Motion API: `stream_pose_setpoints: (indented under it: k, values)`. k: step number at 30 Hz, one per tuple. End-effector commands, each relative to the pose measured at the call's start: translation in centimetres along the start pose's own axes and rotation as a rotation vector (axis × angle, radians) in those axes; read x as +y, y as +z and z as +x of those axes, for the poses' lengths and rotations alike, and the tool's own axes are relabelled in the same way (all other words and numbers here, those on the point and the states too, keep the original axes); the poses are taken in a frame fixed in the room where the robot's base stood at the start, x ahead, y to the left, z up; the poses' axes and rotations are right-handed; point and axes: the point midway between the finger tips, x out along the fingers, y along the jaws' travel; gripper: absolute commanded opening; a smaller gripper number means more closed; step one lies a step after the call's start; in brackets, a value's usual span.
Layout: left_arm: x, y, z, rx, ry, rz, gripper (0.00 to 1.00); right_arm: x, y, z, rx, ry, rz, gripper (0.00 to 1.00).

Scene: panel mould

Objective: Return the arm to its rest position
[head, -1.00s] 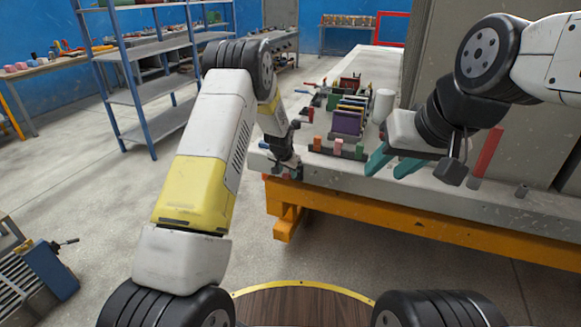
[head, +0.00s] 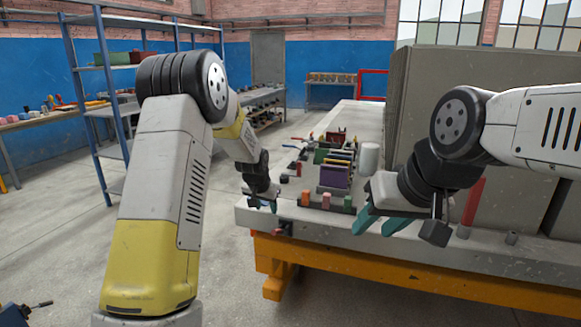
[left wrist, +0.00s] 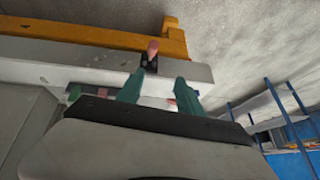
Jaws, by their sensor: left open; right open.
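My left arm (head: 165,200), white and yellow, reaches forward to the left end of a pale bench (head: 375,238). My left gripper (head: 264,203) is small in the head view, at the bench's left front corner. In the left wrist view its two teal fingers (left wrist: 159,88) are apart, with nothing seen between them. My right arm comes in from the right. My right gripper (head: 381,221) has teal fingers apart and empty, by the bench's front edge. Whether either gripper touches the bench cannot be told.
Small coloured blocks (head: 326,200), a purple panel (head: 334,176) and a white cylinder (head: 369,158) stand on the bench. A red post (head: 473,202) stands right of my right gripper. Blue-framed shelves (head: 103,100) stand at left. Floor between shelves and bench is clear.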

Motion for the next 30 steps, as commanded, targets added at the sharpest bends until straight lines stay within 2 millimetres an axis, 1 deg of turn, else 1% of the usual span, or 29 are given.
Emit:
stream_pose_setpoints:
  k: [1, 2, 3, 5, 6, 8, 9, 11, 12, 14, 15, 17, 18, 20, 21, 22, 24, 27, 30]
  values:
    - [-0.5, -0.1, -3.4, 0.011, 0.005, -0.027, 0.43, 0.0, 0.0, 0.0, 0.000, 0.000, 0.000, 0.40]
    - [-0.6, 0.1, -5.1, 0.012, 0.009, -0.042, 0.43, 0.0, 0.0, 0.0, 0.000, 0.000, 0.000, 0.40]
    - [-0.7, 0.5, -7.3, 0.013, 0.013, -0.061, 0.43, 0.0, 0.0, 0.0, 0.000, 0.000, 0.000, 0.40]
    - [-0.9, 1.3, -10.6, 0.016, 0.021, -0.090, 0.43, 0.0, 0.0, 0.0, 0.000, 0.000, 0.000, 0.40]
    - [-0.9, 1.9, -12.8, 0.017, 0.027, -0.108, 0.43, 0.0, 0.0, 0.0, 0.000, 0.000, 0.000, 0.40]
    - [-0.9, 3.0, -15.8, 0.021, 0.036, -0.132, 0.43, 0.0, 0.0, 0.0, 0.000, 0.000, 0.000, 0.40]
    - [-0.8, 3.8, -17.9, 0.024, 0.041, -0.147, 0.43, 0.0, 0.0, 0.0, 0.000, 0.000, 0.000, 0.40]
    - [-0.5, 5.2, -20.7, 0.027, 0.051, -0.170, 0.43, 0.0, 0.0, 0.0, 0.000, 0.000, 0.000, 0.40]
    - [-0.3, 6.2, -22.5, 0.029, 0.056, -0.184, 0.43, 0.0, 0.0, 0.0, 0.000, 0.000, 0.000, 0.40]
    - [0.1, 7.8, -25.1, 0.033, 0.064, -0.203, 0.43, 0.0, 0.0, 0.0, 0.000, 0.000, 0.000, 0.40]
    - [0.4, 9.0, -26.7, 0.035, 0.070, -0.216, 0.43, 0.0, 0.0, 0.0, 0.000, 0.000, 0.000, 0.40]
    - [0.9, 10.9, -28.9, 0.038, 0.078, -0.234, 0.43, 0.0, 0.0, 0.0, 0.000, 0.000, 0.000, 0.40]
    - [1.3, 12.3, -30.3, 0.039, 0.082, -0.244, 0.43, 0.0, 0.0, 0.0, 0.000, 0.000, 0.000, 0.40]
    - [2.0, 14.3, -32.2, 0.043, 0.089, -0.259, 0.43, 0.0, 0.0, 0.0, 0.000, 0.000, 0.000, 0.40]
    - [2.5, 15.7, -33.3, 0.046, 0.093, -0.270, 0.43, 0.0, 0.0, 0.0, 0.000, 0.000, 0.000, 0.40]
    - [2.9, 16.7, -34.0, 0.047, 0.096, -0.277, 0.43, 0.0, 0.0, 0.0, 0.000, 0.000, 0.000, 0.40]
    - [3.6, 18.9, -35.4, 0.049, 0.101, -0.291, 0.43, 0.0, 0.0, 0.0, 0.000, 0.000, 0.000, 0.40]
    - [4.6, 21.5, -36.6, 0.051, 0.107, -0.305, 0.43, 0.0, 0.0, 0.0, 0.000, 0.000, 0.000, 0.40]
    - [5.3, 23.1, -37.2, 0.051, 0.110, -0.314, 0.43, 0.0, 0.0, 0.0, 0.000, 0.000, 0.000, 0.40]
